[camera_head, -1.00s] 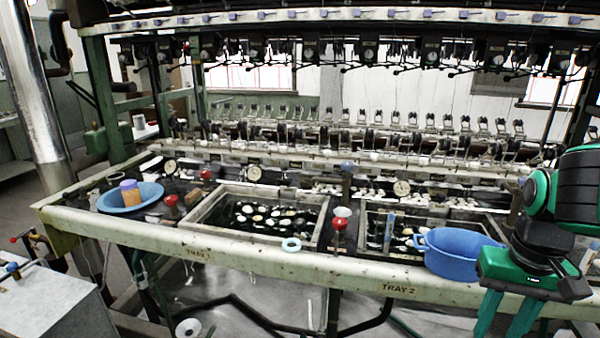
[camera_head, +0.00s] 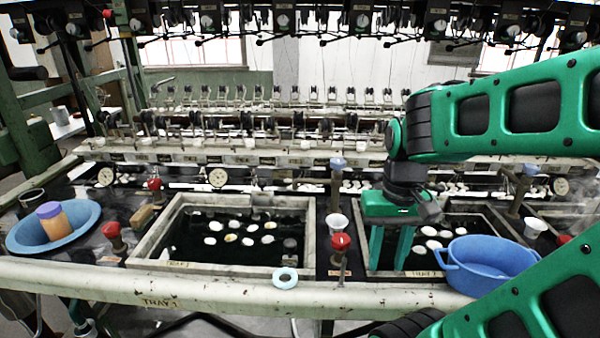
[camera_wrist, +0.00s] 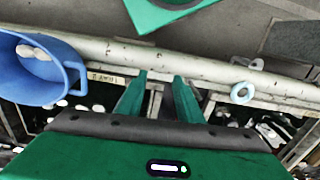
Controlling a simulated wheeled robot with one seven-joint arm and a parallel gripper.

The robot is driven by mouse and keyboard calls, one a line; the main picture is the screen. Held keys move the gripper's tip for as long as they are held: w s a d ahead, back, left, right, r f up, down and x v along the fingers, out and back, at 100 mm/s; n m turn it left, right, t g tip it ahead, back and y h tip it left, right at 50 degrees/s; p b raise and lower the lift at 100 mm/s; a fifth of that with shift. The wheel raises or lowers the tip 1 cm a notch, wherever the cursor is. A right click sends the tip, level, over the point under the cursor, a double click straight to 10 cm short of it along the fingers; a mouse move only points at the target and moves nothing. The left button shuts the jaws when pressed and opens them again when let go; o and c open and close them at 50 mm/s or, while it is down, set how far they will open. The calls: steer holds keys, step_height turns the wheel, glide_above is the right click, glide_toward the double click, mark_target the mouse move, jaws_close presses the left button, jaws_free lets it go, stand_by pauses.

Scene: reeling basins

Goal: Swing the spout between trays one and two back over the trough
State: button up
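Tray one (camera_head: 150,245) is a framed basin of dark water with pale cocoons, left of centre. Tray two (camera_head: 365,235) is at the right, partly behind my gripper. Between them stands an upright post with a blue knob (camera_head: 337,163), with a white cup (camera_head: 337,222) and a red knob (camera_head: 340,242) in front. The post looks like the spout, but I cannot clearly tell which way it points or whether it is over the trough. My gripper (camera_head: 390,262) points down over the left part of tray two, right of the post, fingers apart and empty. The wrist view shows its fingers (camera_wrist: 160,76) apart.
A blue handled basin (camera_head: 490,262) sits at tray two's front right. A pale blue ring (camera_head: 286,278) lies on the front rail (camera_head: 220,290). A blue bowl with an orange jar (camera_head: 55,222) is at far left. Reeling machinery (camera_head: 240,150) fills the back.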

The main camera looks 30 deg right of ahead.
steer(key=shift+d, duration=0.15)
step_height(320, 180, up, 11)
steer(key=m+t+h, duration=0.1)
steer(key=m+t, duration=0.1)
steer(key=m, duration=1.7)
glide_above(312, 180)
steer(key=s+a, duration=0.1)
steer(key=s, duration=0.1)
steer(key=f, duration=0.3)
steer(key=w+f, duration=0.1)
steer(key=f, duration=0.2)
steer(key=w+d+f, duration=0.1)
steer(key=f, duration=0.3)
steer(key=shift+c, duration=0.4)
jaws_close()
